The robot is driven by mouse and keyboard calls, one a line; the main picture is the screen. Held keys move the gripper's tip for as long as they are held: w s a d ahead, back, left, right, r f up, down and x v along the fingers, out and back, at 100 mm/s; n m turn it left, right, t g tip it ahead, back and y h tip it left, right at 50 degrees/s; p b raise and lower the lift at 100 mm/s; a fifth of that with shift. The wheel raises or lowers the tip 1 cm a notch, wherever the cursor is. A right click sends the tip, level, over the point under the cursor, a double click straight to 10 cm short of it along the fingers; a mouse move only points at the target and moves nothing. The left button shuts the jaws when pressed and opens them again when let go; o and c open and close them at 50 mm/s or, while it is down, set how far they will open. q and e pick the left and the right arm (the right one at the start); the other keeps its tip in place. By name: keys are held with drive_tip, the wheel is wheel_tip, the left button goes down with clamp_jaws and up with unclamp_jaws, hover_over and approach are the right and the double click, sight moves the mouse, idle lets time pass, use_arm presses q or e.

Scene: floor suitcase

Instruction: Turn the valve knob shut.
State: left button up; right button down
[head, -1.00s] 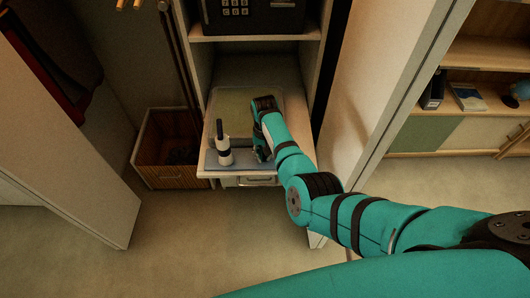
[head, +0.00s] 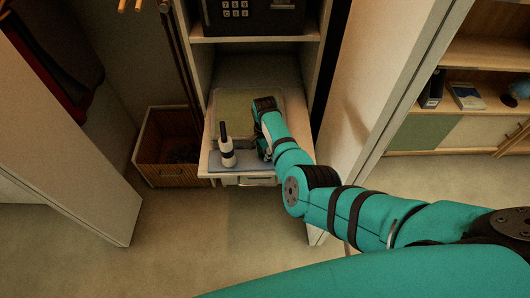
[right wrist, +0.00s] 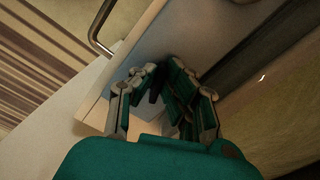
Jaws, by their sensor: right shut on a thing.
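My right gripper (head: 265,152) reaches down onto the pull-out shelf (head: 205,168) in the open cabinet, beside a white bottle-shaped thing (head: 227,154) with a black band and a dark upright stem. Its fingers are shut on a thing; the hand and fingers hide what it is. In the right wrist view the gripper (right wrist: 165,98) is low over a pale surface, its fingers bent inward. I cannot make out the valve knob as a separate thing in either view. A flat, pale green thing (head: 235,105) lies behind on the shelf. My left gripper is not in view.
A dark safe with a keypad (head: 240,10) sits on the shelf above. A wooden crate (head: 165,175) stands on the floor at left. The cabinet's side wall (head: 312,90) is close to my right arm. A metal handle (right wrist: 100,28) shows near the hand. Floor in front is clear.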

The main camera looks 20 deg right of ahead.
drive_tip(key=shift+s+f+m, duration=0.1)
drive_tip(key=shift+m, duration=2.2)
drive_tip(key=c, duration=1.4)
unclamp_jaws()
drive_tip(key=shift+d, duration=0.1)
